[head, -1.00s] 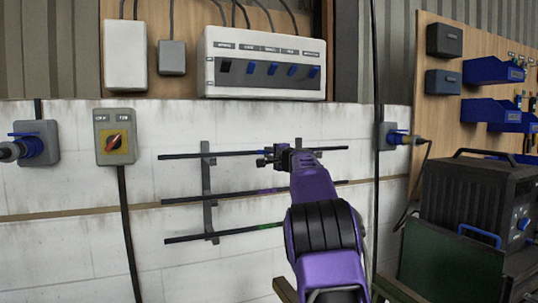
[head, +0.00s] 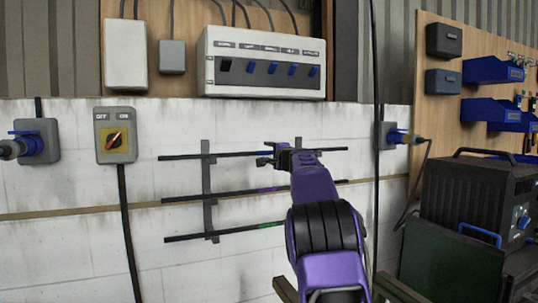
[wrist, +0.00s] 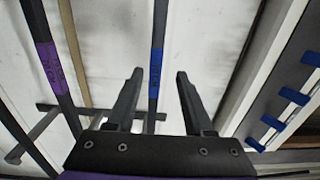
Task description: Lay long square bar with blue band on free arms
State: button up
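The long dark bar with the blue band (wrist: 155,66) runs between my two fingers in the wrist view, with a gap to each finger. In the head view it is the top bar (head: 205,155), lying level at the upper arms of the wall rack (head: 208,185); its band is hidden behind my gripper. My gripper (head: 265,162) is open at this bar, right of the rack's visible upright; its fingers (wrist: 158,88) are spread in the wrist view. The rack's right part is mostly hidden by my arm.
A bar with a purple band (head: 225,195) lies on the rack below, and a bar with a green band (head: 215,234) lies lowest. A switch box (head: 115,136) is left of the rack. A socket with a blue plug (head: 397,136) and a hanging cable are to the right.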

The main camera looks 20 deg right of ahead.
jog(key=s+b, duration=0.5)
jog(key=s, duration=1.2)
jog(key=shift+s+f+b, duration=0.2)
jog(key=shift+b, duration=0.2)
